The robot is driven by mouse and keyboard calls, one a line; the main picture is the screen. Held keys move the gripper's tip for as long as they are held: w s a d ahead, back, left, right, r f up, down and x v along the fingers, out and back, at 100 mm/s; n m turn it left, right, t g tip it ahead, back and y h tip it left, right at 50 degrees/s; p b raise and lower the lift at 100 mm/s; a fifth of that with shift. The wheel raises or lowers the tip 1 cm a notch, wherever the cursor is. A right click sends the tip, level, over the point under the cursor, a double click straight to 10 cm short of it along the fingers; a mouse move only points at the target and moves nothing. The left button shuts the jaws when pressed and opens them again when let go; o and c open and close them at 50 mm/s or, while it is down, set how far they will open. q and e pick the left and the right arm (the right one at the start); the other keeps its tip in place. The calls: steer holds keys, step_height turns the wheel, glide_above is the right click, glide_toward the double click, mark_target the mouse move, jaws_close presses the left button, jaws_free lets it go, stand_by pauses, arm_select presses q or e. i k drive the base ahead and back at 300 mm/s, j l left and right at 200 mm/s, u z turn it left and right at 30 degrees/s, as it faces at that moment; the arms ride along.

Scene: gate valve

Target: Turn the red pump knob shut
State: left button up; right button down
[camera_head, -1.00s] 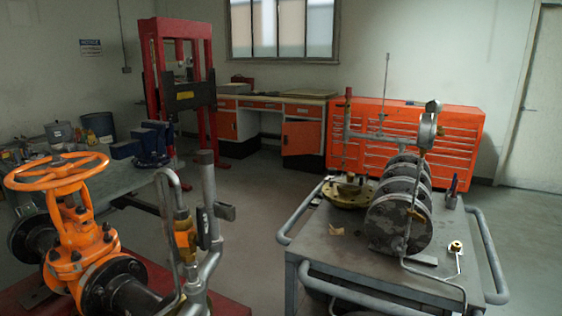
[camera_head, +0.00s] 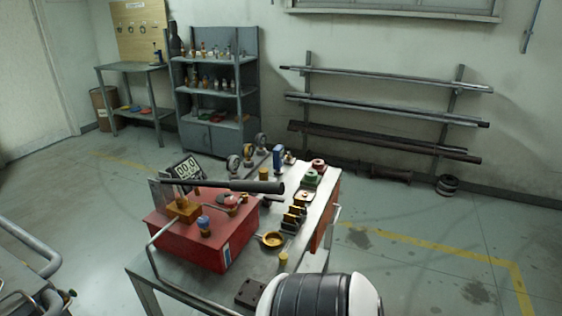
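The red pump (camera_head: 192,238) is a red box on the cart in the middle of the head view, with a long dark handle (camera_head: 235,186) lying across its top. A red round knob (camera_head: 227,199) shows on top of the pump, partly under the handle. A blue-topped fitting (camera_head: 205,225) stands near the pump's front edge. How far the red knob is turned cannot be told. Neither of my grippers is in view.
The cart (camera_head: 237,284) also carries gauges, a display and several small fittings. A black and white rounded part, seemingly of my arm, covers its near right corner. Shelves (camera_head: 217,90) and a pipe rack (camera_head: 390,115) line the back wall. Floor is clear at right.

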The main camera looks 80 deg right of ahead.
mark_target(231, 202)
steer(key=z, duration=2.05)
